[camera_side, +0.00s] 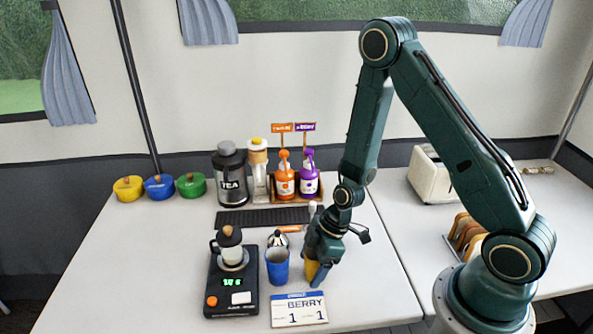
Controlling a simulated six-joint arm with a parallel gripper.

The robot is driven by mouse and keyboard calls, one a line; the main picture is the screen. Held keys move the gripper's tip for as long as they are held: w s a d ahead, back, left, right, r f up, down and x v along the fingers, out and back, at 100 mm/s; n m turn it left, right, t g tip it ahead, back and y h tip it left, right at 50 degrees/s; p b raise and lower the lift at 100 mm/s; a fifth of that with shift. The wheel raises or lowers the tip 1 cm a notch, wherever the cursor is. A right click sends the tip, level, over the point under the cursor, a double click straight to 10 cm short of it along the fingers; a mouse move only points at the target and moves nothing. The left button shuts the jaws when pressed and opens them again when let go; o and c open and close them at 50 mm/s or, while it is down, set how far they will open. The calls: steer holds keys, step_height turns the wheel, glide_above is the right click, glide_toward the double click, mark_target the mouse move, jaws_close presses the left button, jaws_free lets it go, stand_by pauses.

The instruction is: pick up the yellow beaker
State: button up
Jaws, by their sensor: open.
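The yellow beaker (311,270) stands on the white table, mostly hidden behind my gripper. Only a yellow patch of it shows between and beside the fingers. My gripper (318,276) points down at the beaker with its jaws open, the fingers around or just in front of it. I cannot tell from this view whether the fingers touch it.
A blue cup (277,267) stands close to the left of my gripper. Left of it is a black scale (231,298) bearing a small pot (229,245). A card reading BERRY (299,309) lies in front. A tea canister (231,175) and bottles (309,178) stand behind.

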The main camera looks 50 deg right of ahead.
steer(key=c, duration=1.1)
steer(key=shift+r, duration=0.4)
steer(key=shift+r, duration=9.55)
steer(key=shift+r, duration=0.1)
